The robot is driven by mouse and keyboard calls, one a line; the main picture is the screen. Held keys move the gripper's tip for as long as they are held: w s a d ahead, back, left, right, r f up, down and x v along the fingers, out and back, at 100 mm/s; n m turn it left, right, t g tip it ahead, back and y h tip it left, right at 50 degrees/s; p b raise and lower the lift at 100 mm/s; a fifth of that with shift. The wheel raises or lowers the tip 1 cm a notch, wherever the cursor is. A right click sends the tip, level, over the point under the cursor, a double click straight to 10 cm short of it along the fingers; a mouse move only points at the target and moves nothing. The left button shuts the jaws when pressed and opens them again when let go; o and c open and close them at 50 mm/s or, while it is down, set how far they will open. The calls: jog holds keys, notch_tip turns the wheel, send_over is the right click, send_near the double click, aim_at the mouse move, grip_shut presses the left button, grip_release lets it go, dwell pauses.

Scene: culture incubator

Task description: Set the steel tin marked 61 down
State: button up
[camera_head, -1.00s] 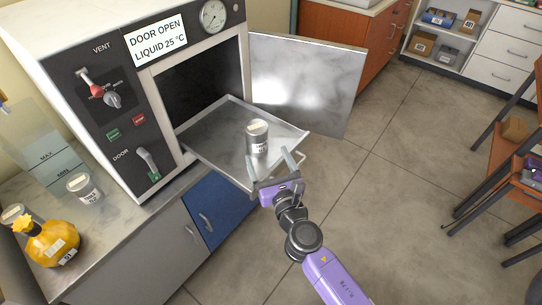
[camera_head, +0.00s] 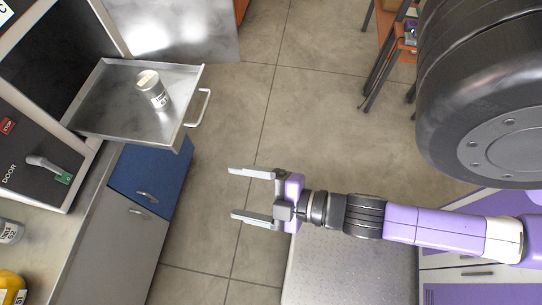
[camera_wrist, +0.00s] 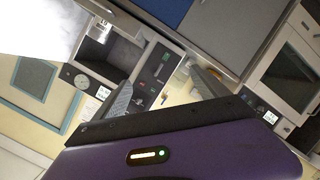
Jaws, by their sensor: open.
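A steel tin (camera_head: 153,89) with a pale lid and a white label stands on the pulled-out metal tray (camera_head: 110,118) of the incubator. Its label is too small to read surely. My gripper (camera_head: 249,194) is open and empty, apart from the tin, to the right of and below the tray in the head view. Its fingers point left over the floor. In the wrist view the two fingers (camera_wrist: 163,95) are spread with nothing between them.
The incubator door (camera_head: 180,25) stands open behind the tray. The tray's handle (camera_head: 199,108) sticks out to the right. The floor between gripper and cabinet is clear.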

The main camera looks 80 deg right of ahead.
jog(key=s+r+m+y, duration=0.1)
jog(key=s+r+m, duration=0.5)
jog(key=m, duration=0.2)
jog(key=shift+a, duration=0.3)
dwell(0.6)
